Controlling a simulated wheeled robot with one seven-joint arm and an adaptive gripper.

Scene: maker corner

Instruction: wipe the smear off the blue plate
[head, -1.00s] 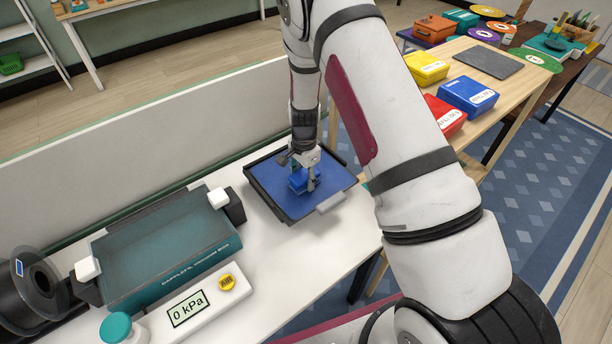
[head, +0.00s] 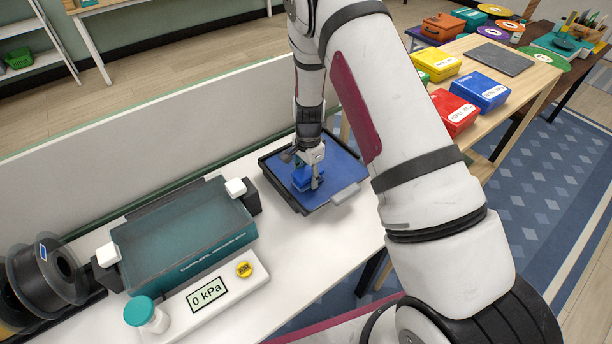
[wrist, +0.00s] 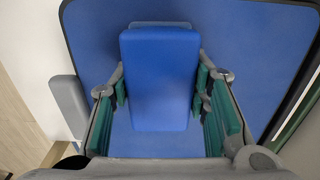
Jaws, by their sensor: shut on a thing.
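The blue plate (head: 340,167) is a flat square with a dark rim and a grey tab, lying on the white table. It fills most of the wrist view (wrist: 265,45). My gripper (head: 311,184) is over the plate's left-middle part, pointing down. It is shut on a blue block (wrist: 160,75), whose sides are between the green finger pads in the wrist view. The block is low at the plate; I cannot tell if it touches. A pale edge shows at the block's far end in the wrist view. I cannot make out a smear; the block and fingers hide part of the plate.
A low white partition (head: 130,150) runs behind. Yellow, red and blue boxes (head: 480,90) sit on the wooden table at right.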

